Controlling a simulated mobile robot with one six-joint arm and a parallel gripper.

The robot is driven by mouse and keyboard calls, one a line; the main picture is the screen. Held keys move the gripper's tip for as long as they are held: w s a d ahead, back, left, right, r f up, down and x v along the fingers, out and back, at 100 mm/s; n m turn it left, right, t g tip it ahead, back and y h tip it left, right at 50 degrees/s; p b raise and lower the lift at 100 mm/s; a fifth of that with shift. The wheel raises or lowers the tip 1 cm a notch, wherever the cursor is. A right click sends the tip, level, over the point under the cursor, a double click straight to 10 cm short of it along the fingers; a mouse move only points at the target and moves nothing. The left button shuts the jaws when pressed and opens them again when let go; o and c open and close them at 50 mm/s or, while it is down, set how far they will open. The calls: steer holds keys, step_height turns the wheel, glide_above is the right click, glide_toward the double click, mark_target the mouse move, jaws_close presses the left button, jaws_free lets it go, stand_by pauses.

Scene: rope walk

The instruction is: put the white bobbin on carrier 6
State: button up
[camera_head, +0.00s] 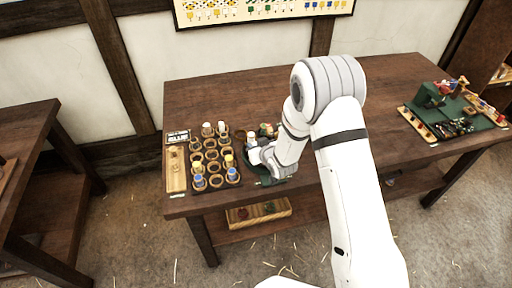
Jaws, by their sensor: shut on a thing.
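My gripper (253,149) is at the right side of the carrier board, low over the table, and is shut on a small white bobbin (251,136). The fingers are small and partly hidden by my wrist. The dark carrier board (205,188) holds several round wooden carriers in rows. Their numbers are too small to read, so I cannot tell which is carrier 6. Several carriers in the middle look empty.
A narrow wooden tray (176,181) and a small sign (178,136) lie left of the board. A dark green tray (267,181) with coloured items is partly hidden beneath my wrist. The table (230,95) is clear behind.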

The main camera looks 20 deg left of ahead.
steer(key=shift+f, duration=0.7)
steer(key=o, duration=1)
steer(key=shift+c, duration=0.2)
steer(key=b+v, duration=0.2)
steer(key=v, duration=1)
steer(key=shift+b, duration=0.3)
steer(key=shift+r, duration=0.1)
